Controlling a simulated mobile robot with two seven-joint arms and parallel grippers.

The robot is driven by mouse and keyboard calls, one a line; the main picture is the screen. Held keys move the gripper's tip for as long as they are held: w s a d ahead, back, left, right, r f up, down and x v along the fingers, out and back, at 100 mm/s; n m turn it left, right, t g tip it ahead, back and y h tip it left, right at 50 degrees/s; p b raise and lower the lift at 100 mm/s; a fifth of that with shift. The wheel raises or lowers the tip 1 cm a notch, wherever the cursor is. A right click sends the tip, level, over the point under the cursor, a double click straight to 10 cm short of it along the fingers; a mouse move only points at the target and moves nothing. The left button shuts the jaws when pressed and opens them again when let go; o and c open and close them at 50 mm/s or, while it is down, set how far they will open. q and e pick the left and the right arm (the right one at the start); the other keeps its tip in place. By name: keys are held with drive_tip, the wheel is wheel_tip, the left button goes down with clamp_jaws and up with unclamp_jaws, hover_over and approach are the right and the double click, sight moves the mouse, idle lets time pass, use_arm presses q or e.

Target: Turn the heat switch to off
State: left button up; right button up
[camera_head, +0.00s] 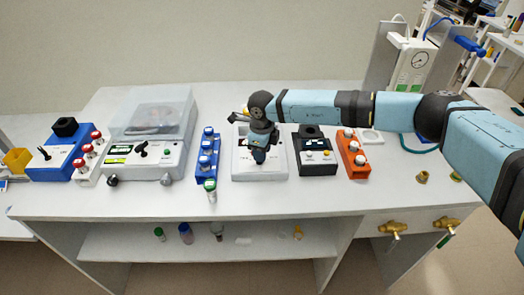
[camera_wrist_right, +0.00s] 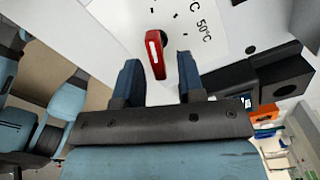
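The heat switch is a red knob (camera_wrist_right: 156,52) with a white stripe, on a white panel (camera_wrist_right: 225,30) marked "50°C" in the right wrist view. My right gripper (camera_wrist_right: 159,62) is open, with one dark blue finger on each side of the knob's near end. I cannot tell whether either finger touches it. In the head view my right gripper (camera_head: 259,157) points down over a white device (camera_head: 240,173), and the arm hides the knob there. My left gripper is in neither view.
Left of the white device is a blue rack (camera_head: 207,150) with capped vials. Right of it are a black device (camera_head: 318,168) and an orange rack (camera_head: 353,156). A lidded machine (camera_head: 150,120) stands further left. Brass valves (camera_head: 394,229) jut from the bench front.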

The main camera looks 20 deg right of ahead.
wheel_tip(320, 180, up, 14)
drive_tip(key=b, duration=0.1)
drive_tip(key=shift+b, duration=0.35)
drive_tip(key=shift+f, duration=0.15)
idle(0.7)
